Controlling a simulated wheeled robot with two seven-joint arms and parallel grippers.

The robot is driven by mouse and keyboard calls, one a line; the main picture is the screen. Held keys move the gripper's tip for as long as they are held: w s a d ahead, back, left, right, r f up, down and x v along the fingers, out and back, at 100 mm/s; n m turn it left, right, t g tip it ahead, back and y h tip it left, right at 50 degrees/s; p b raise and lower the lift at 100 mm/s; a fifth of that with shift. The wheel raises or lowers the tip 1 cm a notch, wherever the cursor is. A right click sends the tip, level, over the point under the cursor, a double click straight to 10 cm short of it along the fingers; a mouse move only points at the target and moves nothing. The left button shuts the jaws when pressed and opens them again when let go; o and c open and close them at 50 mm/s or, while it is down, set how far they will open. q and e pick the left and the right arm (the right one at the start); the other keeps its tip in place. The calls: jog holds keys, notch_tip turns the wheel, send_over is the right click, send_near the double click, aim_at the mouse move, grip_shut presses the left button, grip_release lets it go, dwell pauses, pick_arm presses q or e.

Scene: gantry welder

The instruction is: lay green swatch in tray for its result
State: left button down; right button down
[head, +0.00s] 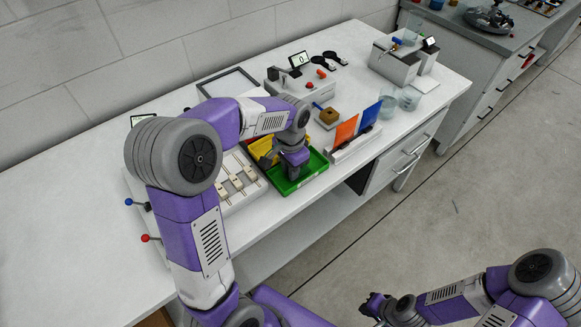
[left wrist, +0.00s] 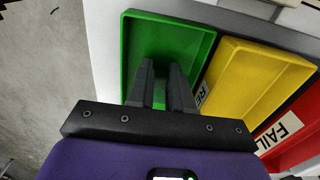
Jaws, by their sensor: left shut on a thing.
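The green tray (head: 318,161) lies near the front edge of the white bench; it also fills the upper middle of the left wrist view (left wrist: 199,42). My left gripper (head: 293,172) points down over the tray. In the left wrist view its two dark fingers (left wrist: 162,72) reach over the tray floor. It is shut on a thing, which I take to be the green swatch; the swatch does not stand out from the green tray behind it. My right gripper (head: 372,304) is low at the bottom, off the bench; its jaws are too small to read.
A yellow tray (left wrist: 250,75) and a red tray marked FAIL (left wrist: 305,120) sit beside the green one. Orange (head: 346,130) and blue (head: 369,115) swatches stand in a rack to the right. A device with a small screen (head: 299,59) stands behind. The bench's far left is clear.

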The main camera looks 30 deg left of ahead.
pick_arm(q)
jog(key=shift+f, duration=0.2)
jog(key=c, duration=1)
grip_release()
jog(key=shift+c, duration=0.2)
jog(key=shift+r, duration=0.15)
notch_tip(320, 180, up, 13)
jog(key=p, duration=0.4)
jog(key=shift+p, duration=0.35)
